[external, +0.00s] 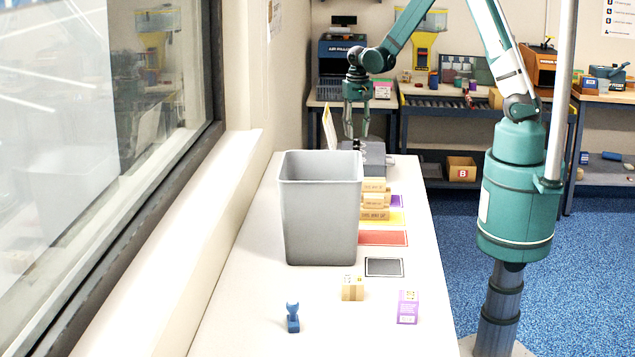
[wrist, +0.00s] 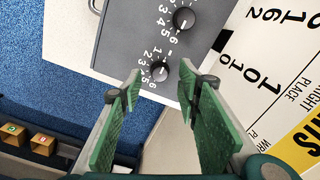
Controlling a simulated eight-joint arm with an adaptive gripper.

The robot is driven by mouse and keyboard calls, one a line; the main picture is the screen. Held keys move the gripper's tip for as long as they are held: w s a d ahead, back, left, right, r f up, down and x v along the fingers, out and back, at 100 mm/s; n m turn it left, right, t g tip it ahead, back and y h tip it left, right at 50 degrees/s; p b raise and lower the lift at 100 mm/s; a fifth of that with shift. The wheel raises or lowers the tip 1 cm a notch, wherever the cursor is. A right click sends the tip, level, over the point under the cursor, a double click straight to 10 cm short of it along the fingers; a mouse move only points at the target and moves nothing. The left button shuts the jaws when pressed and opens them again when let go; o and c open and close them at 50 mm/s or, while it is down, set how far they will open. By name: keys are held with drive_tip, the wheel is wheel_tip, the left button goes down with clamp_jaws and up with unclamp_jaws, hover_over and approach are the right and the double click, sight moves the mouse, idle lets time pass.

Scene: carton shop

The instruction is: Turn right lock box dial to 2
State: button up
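The grey lock box (external: 376,156) stands at the far end of the white table, partly hidden by the bin. In the wrist view its grey face (wrist: 130,22) carries two dark round dials ringed with white numbers. The lower dial (wrist: 159,71) lies just beyond and between my fingertips; the other dial (wrist: 184,18) is above it and slightly right. Which number the lower dial's mark points to is too small to tell. My gripper (wrist: 160,92) is open, with a green-padded finger on either side of the lower dial; contact is not visible. My gripper (external: 356,137) points down at the box in the external view.
A tall grey bin (external: 320,215) stands in front of the box. Small cartons (external: 374,214) are stacked beside it. A printed sign (wrist: 285,75) stands close to the box. A blue stamp (external: 292,318), a carton (external: 352,288) and a purple box (external: 408,307) lie nearer.

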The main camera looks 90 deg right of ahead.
sight(357, 142)
drive_tip(key=shift+f, duration=1.4)
drive_tip(key=c, duration=0.9)
